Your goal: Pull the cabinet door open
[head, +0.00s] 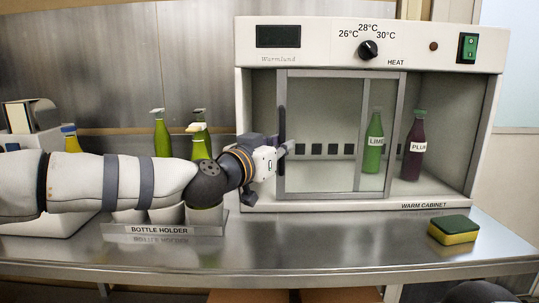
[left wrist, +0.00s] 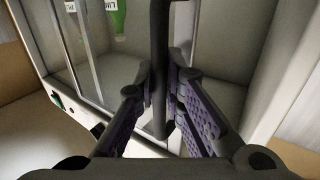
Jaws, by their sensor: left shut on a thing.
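The warm cabinet (head: 370,205) is a white box with a framed glass door (head: 320,170) across the left and middle of its front. A dark upright handle (head: 281,100) runs along the door's left edge. My left gripper (head: 285,150) is at the lower part of this handle. In the left wrist view, the dark handle bar (left wrist: 160,65) stands between the two fingers of the left gripper (left wrist: 160,100), which is shut on it. The gripper's fingertips are partly hidden in the head view. My right gripper does not show.
A green LIME bottle (head: 374,150) and a dark PLUM bottle (head: 416,150) stand inside the cabinet. A bottle holder (head: 165,229) with several bottles is behind my left arm. A green-and-yellow sponge (head: 453,230) lies at the right. The front middle of the steel counter is clear.

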